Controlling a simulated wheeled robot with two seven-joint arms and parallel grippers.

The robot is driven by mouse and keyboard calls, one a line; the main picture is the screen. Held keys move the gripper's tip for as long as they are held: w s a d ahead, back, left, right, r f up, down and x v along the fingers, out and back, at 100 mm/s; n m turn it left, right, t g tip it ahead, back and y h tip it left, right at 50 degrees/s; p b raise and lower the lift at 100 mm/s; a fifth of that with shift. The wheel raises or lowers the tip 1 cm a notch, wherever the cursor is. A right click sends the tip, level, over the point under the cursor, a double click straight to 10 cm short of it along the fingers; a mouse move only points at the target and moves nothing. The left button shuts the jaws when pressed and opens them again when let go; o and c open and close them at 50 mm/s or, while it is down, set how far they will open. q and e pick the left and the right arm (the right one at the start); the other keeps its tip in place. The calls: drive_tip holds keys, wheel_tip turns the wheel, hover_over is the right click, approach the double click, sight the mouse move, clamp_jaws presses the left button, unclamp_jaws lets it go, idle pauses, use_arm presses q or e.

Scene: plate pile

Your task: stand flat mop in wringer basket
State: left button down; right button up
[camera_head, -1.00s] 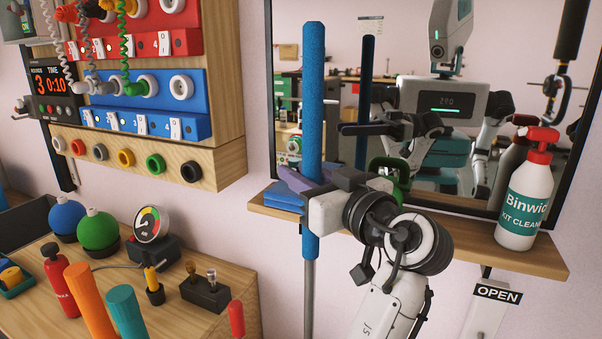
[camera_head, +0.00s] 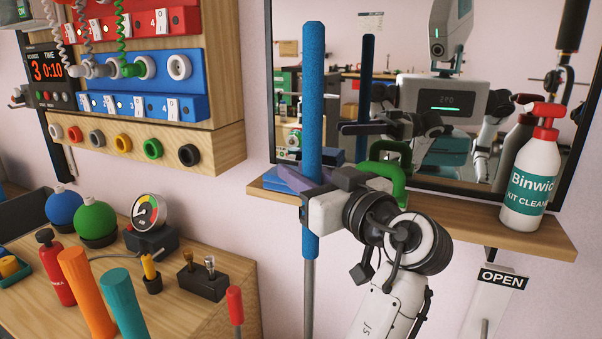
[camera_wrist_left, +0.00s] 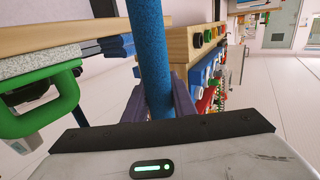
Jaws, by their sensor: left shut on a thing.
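The flat mop shows as an upright blue grip (camera_head: 313,90) on a grey pole (camera_head: 308,290). My left gripper (camera_head: 312,185) is shut around the lower part of the blue grip. In the left wrist view the blue grip (camera_wrist_left: 148,45) stands between the purple fingers of my left gripper (camera_wrist_left: 160,102). The mop's lower end runs out of the head view, so its flat head is hidden. The wringer basket is in neither view. My right gripper is not directly in view.
A wooden shelf (camera_head: 470,222) behind my left wrist bears a white spray bottle (camera_head: 530,180), a green-handled tool (camera_head: 398,172) and blue folded cloths (camera_head: 285,180). A mirror (camera_head: 340,75) above it reflects the room and me. A cluttered workbench (camera_head: 215,325) stands at left.

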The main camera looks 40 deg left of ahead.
use_arm(q)
drive_tip(key=shift+f+b, duration=0.25)
drive_tip(key=shift+b, duration=0.1)
use_arm(e)
drive_tip(key=shift+f, duration=0.4)
